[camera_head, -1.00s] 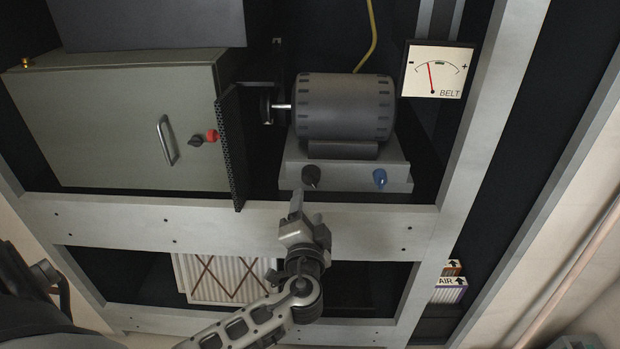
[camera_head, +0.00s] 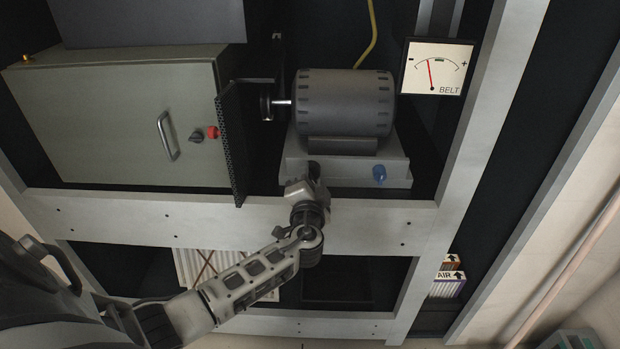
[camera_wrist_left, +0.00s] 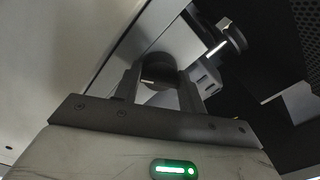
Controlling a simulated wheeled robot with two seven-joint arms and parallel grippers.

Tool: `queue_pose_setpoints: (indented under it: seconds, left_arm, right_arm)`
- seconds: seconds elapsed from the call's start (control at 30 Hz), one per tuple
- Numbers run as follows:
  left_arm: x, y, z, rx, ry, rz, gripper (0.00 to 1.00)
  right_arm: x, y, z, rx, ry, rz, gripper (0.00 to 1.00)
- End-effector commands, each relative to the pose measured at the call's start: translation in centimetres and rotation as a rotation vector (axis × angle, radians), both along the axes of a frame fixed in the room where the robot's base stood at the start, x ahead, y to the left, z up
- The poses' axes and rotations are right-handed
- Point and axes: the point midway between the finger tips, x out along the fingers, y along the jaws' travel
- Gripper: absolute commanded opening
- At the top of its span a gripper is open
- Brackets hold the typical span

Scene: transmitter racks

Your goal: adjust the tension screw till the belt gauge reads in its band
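The belt gauge (camera_head: 437,68) hangs at the upper right in the head view. Its red needle points left of the green band, toward the minus side. Two knobs sit on the front of the grey motor base (camera_head: 346,181): a black one at the left and a blue one (camera_head: 380,174) at the right. My left gripper (camera_head: 306,178) is at the black knob and mostly hides it in the head view. In the left wrist view the black knob (camera_wrist_left: 159,72) lies between the tips of the two parted fingers; firm contact is not visible. My right gripper is out of view.
The dark motor (camera_head: 344,103) sits above the base, its shaft and pulley at the left. A perforated guard (camera_head: 232,145) stands left of it, beside a grey cabinet (camera_head: 120,125) with a handle and red knob. A pale frame beam (camera_head: 150,222) runs below.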

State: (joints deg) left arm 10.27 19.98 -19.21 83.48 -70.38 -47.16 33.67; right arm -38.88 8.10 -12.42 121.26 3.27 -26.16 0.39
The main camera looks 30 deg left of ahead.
Motion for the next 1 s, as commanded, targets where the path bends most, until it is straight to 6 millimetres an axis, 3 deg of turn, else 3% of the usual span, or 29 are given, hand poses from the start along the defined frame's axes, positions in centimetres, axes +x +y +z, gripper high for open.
queue_pose_setpoints:
  seconds: [0.07,0.47,1.0]
  left_arm:
    - [-0.01,-0.01,-0.01,0.000,0.000,0.000,0.18]
    - [-0.04,-0.03,-0.02,0.054,0.033,0.000,0.18]
    - [-0.04,-0.04,0.10,0.409,0.251,0.000,0.18]
  right_arm:
    - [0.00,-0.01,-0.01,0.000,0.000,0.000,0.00]
    - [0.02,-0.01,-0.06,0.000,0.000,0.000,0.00]
    - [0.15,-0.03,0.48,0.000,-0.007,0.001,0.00]
